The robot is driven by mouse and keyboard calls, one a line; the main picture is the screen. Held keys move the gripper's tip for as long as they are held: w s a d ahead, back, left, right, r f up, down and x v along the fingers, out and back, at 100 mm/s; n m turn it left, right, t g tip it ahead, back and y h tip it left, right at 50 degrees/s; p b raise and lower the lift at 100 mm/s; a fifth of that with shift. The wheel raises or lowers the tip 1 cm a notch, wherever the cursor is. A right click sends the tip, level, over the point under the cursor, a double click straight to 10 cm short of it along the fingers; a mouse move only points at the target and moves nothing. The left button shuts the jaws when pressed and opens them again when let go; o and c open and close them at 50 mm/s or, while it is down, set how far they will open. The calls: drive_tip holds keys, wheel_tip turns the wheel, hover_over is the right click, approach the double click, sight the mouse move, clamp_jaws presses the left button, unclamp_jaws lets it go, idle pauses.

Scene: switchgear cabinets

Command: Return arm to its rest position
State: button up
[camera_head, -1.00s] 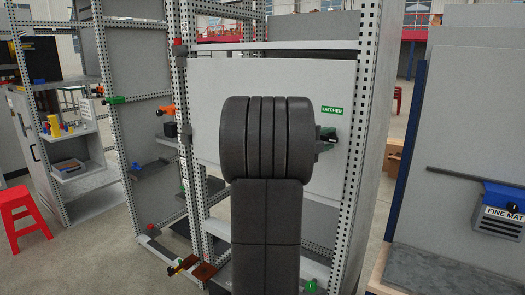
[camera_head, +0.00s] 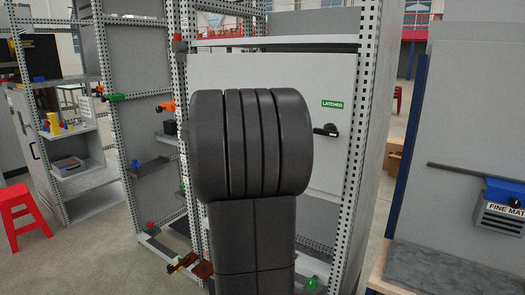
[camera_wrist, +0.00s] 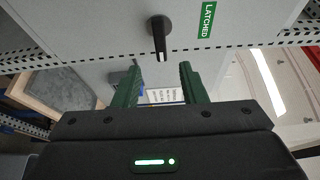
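My arm (camera_head: 252,150) stands in the middle of the head view, in front of a switchgear cabinet, and hides part of its pale panel (camera_head: 330,80). My gripper is hidden behind the arm in that view. In the wrist view my gripper (camera_wrist: 158,85) shows two green fingers held apart with nothing between them. A black handle (camera_wrist: 159,35) on the panel lies just beyond the fingertips, apart from them. The handle also shows in the head view (camera_head: 326,131), under a green label reading LATCHED (camera_head: 332,104).
Perforated cabinet posts (camera_head: 362,150) stand close on both sides of the arm. A red stool (camera_head: 22,215) and shelves are at the left. Open floor lies between stool and cabinet.

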sight(325, 133)
drive_tip(key=p+x, duration=0.1)
drive_tip(key=x, duration=1)
drive_tip(key=shift+w+f, duration=0.1)
drive_tip(key=shift+w, duration=0.05)
drive_tip(key=shift+n+t, duration=0.3)
drive_tip(key=shift+n, duration=0.5)
drive_tip(key=n, duration=0.1)
drive_tip(key=n+t, duration=0.1)
drive_tip(key=n+h+b, duration=0.1)
drive_tip(key=n, duration=0.1)
drive_tip(key=shift+r, duration=0.3)
drive_tip(key=shift+a, duration=0.1)
